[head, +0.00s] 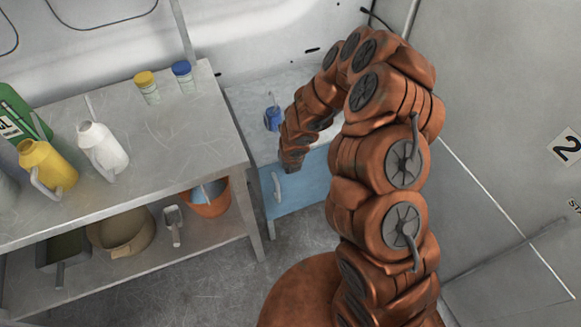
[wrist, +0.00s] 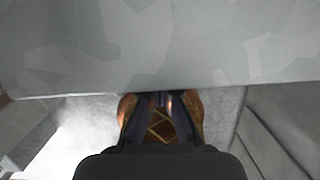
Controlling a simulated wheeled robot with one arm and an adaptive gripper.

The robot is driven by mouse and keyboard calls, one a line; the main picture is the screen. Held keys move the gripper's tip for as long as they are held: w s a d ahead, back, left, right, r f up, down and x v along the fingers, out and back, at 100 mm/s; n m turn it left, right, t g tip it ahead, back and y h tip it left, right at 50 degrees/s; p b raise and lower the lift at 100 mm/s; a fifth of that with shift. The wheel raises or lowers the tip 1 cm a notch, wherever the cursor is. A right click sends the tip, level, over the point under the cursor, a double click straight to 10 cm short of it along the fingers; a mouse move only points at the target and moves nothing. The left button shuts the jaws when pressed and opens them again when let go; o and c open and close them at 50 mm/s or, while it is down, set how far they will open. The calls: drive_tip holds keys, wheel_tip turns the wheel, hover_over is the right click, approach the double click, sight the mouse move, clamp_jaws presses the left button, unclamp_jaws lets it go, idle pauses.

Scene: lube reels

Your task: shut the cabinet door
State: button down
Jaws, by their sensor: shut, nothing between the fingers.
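The cabinet (head: 245,103) is a low grey unit in the corner, and its blue door (head: 307,189) shows below the top's front edge. A pale handle (head: 277,187) stands upright at the door's left side. My arm hides the door's right part, and I cannot tell how far the door stands from the frame. My gripper (head: 291,168) points down by the door's upper edge, just right of the handle; I cannot tell if it touches. In the wrist view my gripper (wrist: 161,102) is shut and empty, beside the straight edge of a large grey surface.
A blue mug (head: 272,119) stands on the cabinet top. A metal workbench (head: 205,130) to the left carries a yellow jug (head: 48,165), a white jug (head: 102,150) and two small jars. An orange bucket (head: 208,198) sits on its lower shelf. The floor (head: 215,285) before the cabinet is clear.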

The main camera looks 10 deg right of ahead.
drive_tip(key=shift+w+a+r, duration=0.25)
drive_tip(key=shift+w+r, duration=0.2)
drive_tip(key=shift+w, duration=0.25)
drive_tip(key=s+p+v, duration=0.1)
drive_tip(key=p+v, duration=0.5)
drive_tip(key=v, duration=0.3)
drive_tip(key=shift+s+d+p, duration=0.15)
drive_tip(key=shift+d+p, duration=0.15)
drive_tip(key=shift+p, duration=0.1)
drive_tip(key=shift+r, duration=0.15)
